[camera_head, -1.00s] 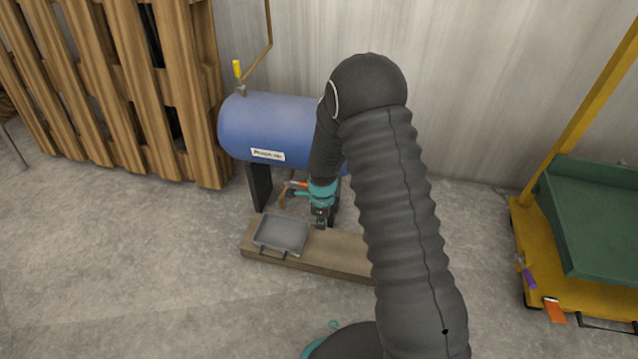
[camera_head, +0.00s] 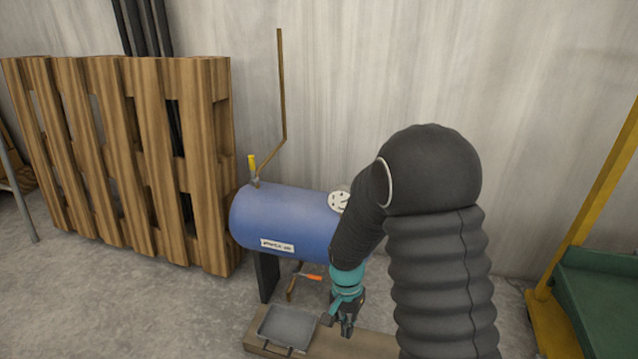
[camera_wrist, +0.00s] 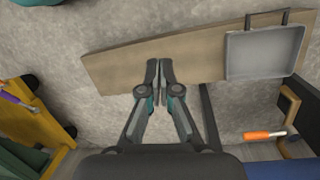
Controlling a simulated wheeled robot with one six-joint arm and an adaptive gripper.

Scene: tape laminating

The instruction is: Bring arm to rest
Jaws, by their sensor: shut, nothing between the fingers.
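My arm (camera_head: 440,270) rises at the right of the head view, bends at the top and hangs down on the left to my gripper (camera_head: 347,328). The gripper points down beside the grey tray (camera_head: 288,326), to its right, over the wooden board (camera_head: 365,346). In the wrist view the fingers of my gripper (camera_wrist: 160,78) are together with nothing between them. They show against the board (camera_wrist: 110,68), with the tray (camera_wrist: 262,55) apart from them at the right.
A blue tank (camera_head: 285,220) stands behind the board, close to my forearm. A wooden pallet (camera_head: 125,150) leans on the wall at left. A green cart (camera_head: 600,295) with a yellow frame is at right. Floor at left is clear.

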